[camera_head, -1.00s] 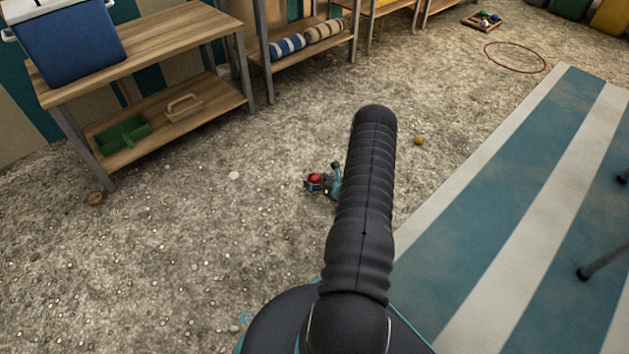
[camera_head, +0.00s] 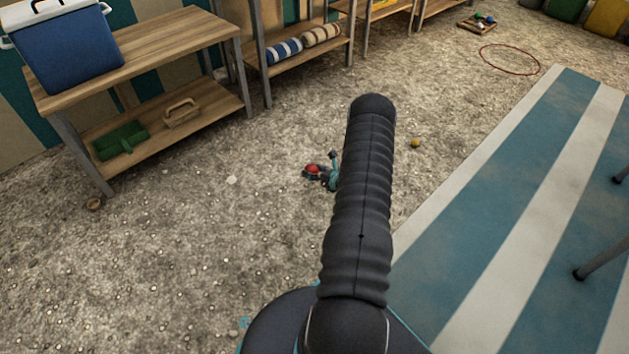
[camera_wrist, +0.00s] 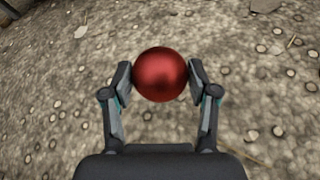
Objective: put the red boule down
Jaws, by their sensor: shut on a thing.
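The red boule (camera_wrist: 160,74) is a shiny dark-red ball held between the two fingertips of my gripper (camera_wrist: 160,80) in the wrist view. Gravel ground lies behind it, and I cannot tell how high above it the ball is. In the head view my gripper (camera_head: 314,174) shows small, left of my dark arm, with the red boule (camera_head: 312,169) at its end. My arm hides part of the wrist there.
A small yellow ball (camera_head: 415,143) lies on the gravel right of my arm. A red ring (camera_head: 510,72) and a tray of balls (camera_head: 477,27) lie farther back. A wooden bench (camera_head: 190,35) stands left, a striped mat (camera_head: 500,230) right. Gravel around the gripper is mostly clear.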

